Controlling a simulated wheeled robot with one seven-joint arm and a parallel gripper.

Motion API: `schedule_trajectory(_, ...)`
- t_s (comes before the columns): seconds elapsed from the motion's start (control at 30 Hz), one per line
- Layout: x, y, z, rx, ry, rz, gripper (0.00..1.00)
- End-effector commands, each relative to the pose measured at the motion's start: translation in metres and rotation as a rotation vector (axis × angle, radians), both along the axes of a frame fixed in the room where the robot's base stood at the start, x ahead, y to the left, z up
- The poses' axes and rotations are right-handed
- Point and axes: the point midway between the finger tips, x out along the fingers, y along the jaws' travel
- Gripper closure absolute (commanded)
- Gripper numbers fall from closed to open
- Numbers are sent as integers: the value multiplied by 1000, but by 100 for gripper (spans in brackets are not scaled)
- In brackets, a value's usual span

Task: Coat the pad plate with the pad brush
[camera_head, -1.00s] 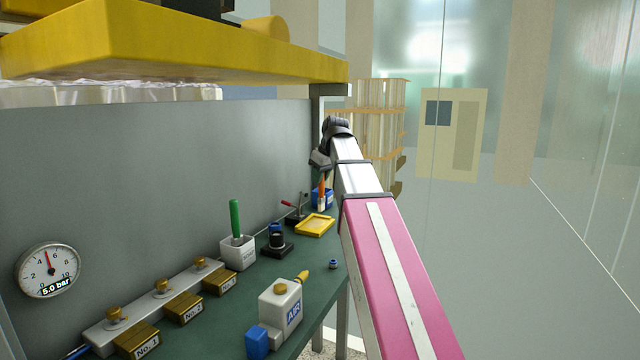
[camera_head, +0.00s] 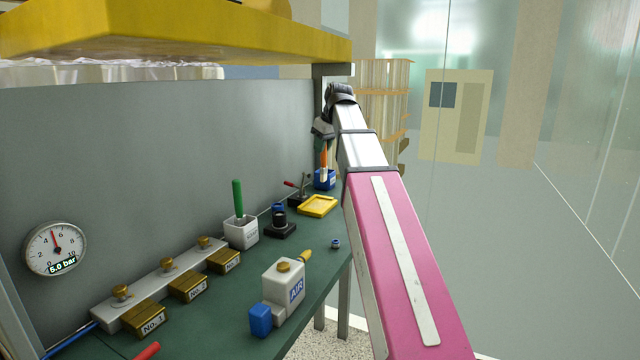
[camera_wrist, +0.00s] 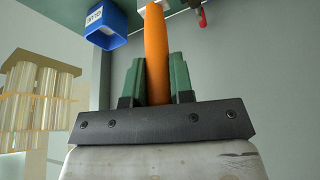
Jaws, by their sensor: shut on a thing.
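The pad brush (camera_head: 324,160) has an orange handle and a pale lower end. My gripper (camera_head: 322,143) is shut on its handle, and the brush hangs about upright. In the wrist view the orange handle (camera_wrist: 156,50) stands between the two green fingers (camera_wrist: 159,85). In the head view the brush overlaps a small blue box (camera_head: 326,181); whether its tip is inside or in front cannot be told. The box shows apart from the handle in the wrist view (camera_wrist: 107,26). A yellow-framed plate (camera_head: 318,206), likely the pad plate, lies flat nearer on the bench.
A red-handled stand (camera_head: 299,190) is beside the plate. A black fixture (camera_head: 280,222), a white cup with a green handle (camera_head: 240,231) and a white AIR unit (camera_head: 284,287) stand nearer on the green bench (camera_head: 235,325). A yellow shelf (camera_head: 180,35) overhangs.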

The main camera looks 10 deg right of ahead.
Motion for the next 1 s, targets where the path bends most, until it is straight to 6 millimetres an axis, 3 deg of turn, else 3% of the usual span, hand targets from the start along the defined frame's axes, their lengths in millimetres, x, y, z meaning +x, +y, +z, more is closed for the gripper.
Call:
schedule_trajectory(0.57, 0, 0, -6, 0, 0, 0, 100)
schedule_trajectory(1.0, -1, 0, -44, 3, 0, 0, 100)
